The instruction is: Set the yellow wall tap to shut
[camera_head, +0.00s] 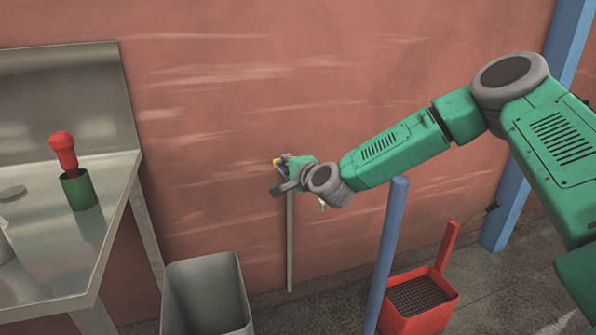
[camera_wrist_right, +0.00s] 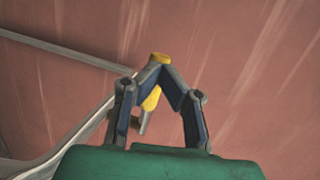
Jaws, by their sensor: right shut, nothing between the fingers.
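The yellow wall tap (camera_head: 277,162) is a small spot of yellow on the red wall in the head view, at the top of a thin grey upright pipe (camera_head: 290,245). My right gripper (camera_head: 284,175) is at the tap and hides most of it. In the right wrist view the gripper (camera_wrist_right: 161,69) is shut, its fingertips together and empty. The yellow tap handle (camera_wrist_right: 151,99) shows behind the fingers, with its rounded end just beyond the tips. I cannot tell whether the fingers touch it. My left gripper is not in view.
A steel table (camera_head: 40,262) at left holds a green cup (camera_head: 78,190) with a red-handled tool (camera_head: 63,150). A blue post (camera_head: 388,255) and a red bucket (camera_head: 418,300) are right of the pipe.

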